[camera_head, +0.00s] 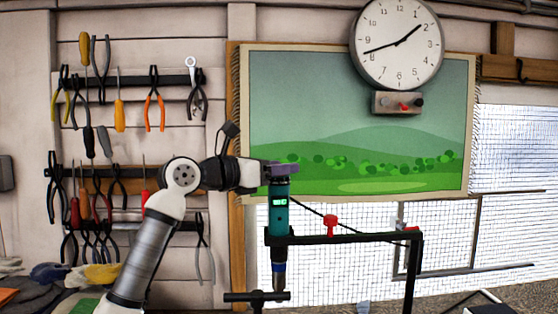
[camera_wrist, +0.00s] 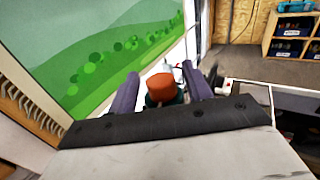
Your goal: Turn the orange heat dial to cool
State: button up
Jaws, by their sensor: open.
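The orange heat dial (camera_wrist: 162,88) shows in the wrist view as a round cap on top of a teal tool. My gripper (camera_wrist: 160,72) is open, with one purple finger on each side of the dial and visible gaps between. In the head view my gripper (camera_head: 283,170) is at the top of the teal heat tool (camera_head: 278,218), which stands upright with a small lit green display. The dial is hidden there behind the purple fingers. The dial's markings cannot be read.
A black bar stand (camera_head: 350,237) carries the tool, with a red knob (camera_head: 330,224) on it. A dark clamp (camera_head: 257,297) is below. A landscape banner (camera_head: 355,130) and a clock (camera_head: 398,45) hang behind. Tools hang on the left wall. A wooden shelf (camera_wrist: 268,32) stands back right.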

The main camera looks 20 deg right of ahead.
jog(key=shift+d, duration=0.2)
jog(key=c, duration=1)
jog(key=shift+o, duration=0.2)
jog(key=shift+f+b, duration=0.1)
jog(key=shift+b, duration=0.2)
